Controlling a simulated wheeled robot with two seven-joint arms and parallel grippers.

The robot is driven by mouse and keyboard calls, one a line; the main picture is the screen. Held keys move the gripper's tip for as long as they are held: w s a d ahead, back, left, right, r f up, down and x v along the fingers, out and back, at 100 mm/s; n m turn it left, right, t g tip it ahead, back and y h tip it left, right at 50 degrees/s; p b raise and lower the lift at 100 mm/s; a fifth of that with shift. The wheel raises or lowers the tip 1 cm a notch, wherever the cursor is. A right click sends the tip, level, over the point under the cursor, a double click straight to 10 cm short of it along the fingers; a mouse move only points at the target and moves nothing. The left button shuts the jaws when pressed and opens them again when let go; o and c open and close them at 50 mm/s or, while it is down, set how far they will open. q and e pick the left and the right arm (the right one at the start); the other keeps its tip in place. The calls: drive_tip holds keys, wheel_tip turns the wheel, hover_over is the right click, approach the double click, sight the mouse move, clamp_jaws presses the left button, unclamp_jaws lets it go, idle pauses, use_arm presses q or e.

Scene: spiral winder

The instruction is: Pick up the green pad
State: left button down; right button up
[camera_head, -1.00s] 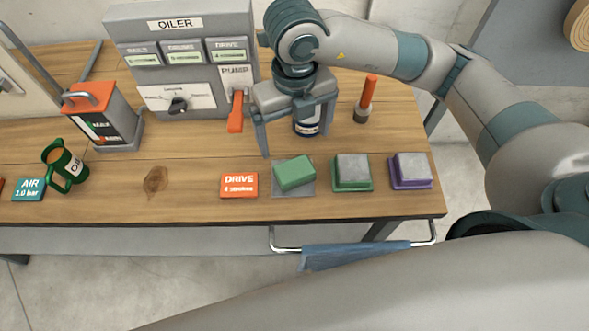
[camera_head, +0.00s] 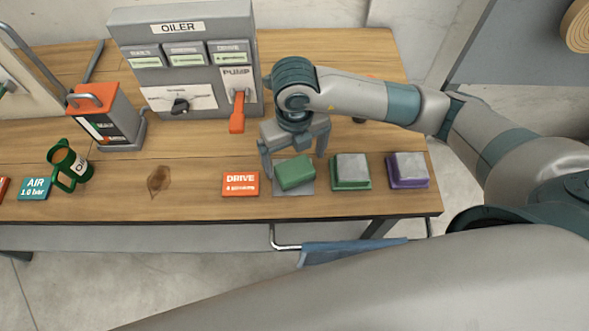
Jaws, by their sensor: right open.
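The green pad (camera_head: 296,174) lies slightly turned on a flat grey plate (camera_head: 304,191) near the front edge of the bench. My right gripper (camera_head: 294,168) is low over the pad, with its fingers spread. One finger is at the left of the pad and the other is behind its right side. I cannot tell whether either finger touches it. My left gripper is not in view.
To the right are a green-rimmed tray (camera_head: 351,171) and a purple-rimmed tray (camera_head: 408,170), each with a grey block. An orange DRIVE card (camera_head: 240,184) lies to the left. The OILER panel (camera_head: 188,60) with an orange lever (camera_head: 237,118) stands behind.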

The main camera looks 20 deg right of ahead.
sight(294, 166)
drive_tip(key=shift+f, duration=0.1)
drive_tip(key=shift+w+f+p, duration=0.1)
drive_tip(key=shift+f+p, duration=0.5)
drive_tip(key=shift+p, duration=0.15)
wheel_tip(294, 166, down, 3)
drive_tip(key=shift+w+p, duration=0.1)
drive_tip(key=shift+p, duration=0.6)
drive_tip(key=shift+f, duration=0.45)
drive_tip(key=c, duration=1.2)
drive_tip(key=shift+c, duration=0.2)
drive_tip(key=shift+w+r, duration=0.1)
drive_tip(key=shift+r, duration=0.05)
